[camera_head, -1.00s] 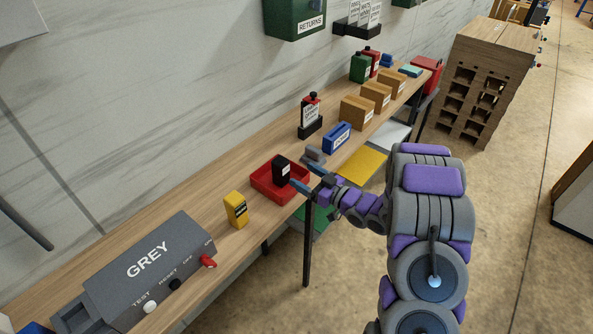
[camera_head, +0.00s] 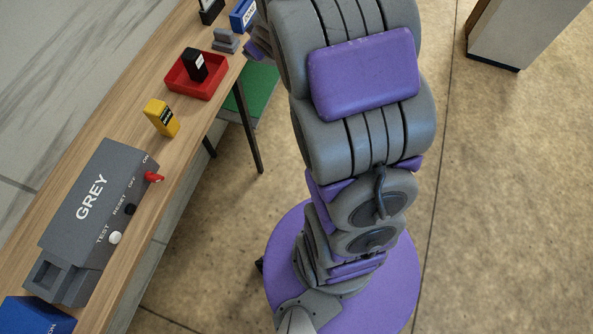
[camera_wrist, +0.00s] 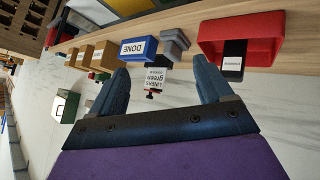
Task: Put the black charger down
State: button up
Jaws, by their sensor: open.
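The black charger (camera_head: 195,65) stands in the red tray (camera_head: 180,90) on the wooden bench, with a white label on it. In the wrist view the black charger (camera_wrist: 233,62) shows against the red tray (camera_wrist: 268,40) at the upper right. My gripper (camera_wrist: 165,80) is open in the wrist view, its two blue-grey fingers apart with nothing held between them. It is apart from the charger, which lies to the right of the fingers. In the head view the fingers are not visible; my arm fills the middle.
A yellow block (camera_head: 161,118) and the GREY box (camera_head: 95,205) with switches stand along the bench. A grey stepped piece (camera_head: 226,41) is beside the tray. The blue DONE box (camera_wrist: 138,48) and a black holder with a labelled card (camera_wrist: 156,80) are near the fingers.

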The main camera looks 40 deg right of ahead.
jog(key=s+a+r+m+g, duration=0.1)
jog(key=s+a, duration=0.4)
jog(key=s, duration=0.8)
jog(key=s+a+r+m+g+y, duration=0.1)
jog(key=s+a+r+g, duration=0.2)
jog(key=s, duration=1)
jog(key=s+a+r+m+g, duration=0.1)
jog(key=s+a+g, duration=0.5)
jog(key=s, duration=0.7)
jog(key=shift+a+r+g+y, duration=0.4)
jog(key=shift+a+r, duration=0.15)
jog(key=shift+r, duration=0.1)
jog(key=shift+c, duration=0.2)
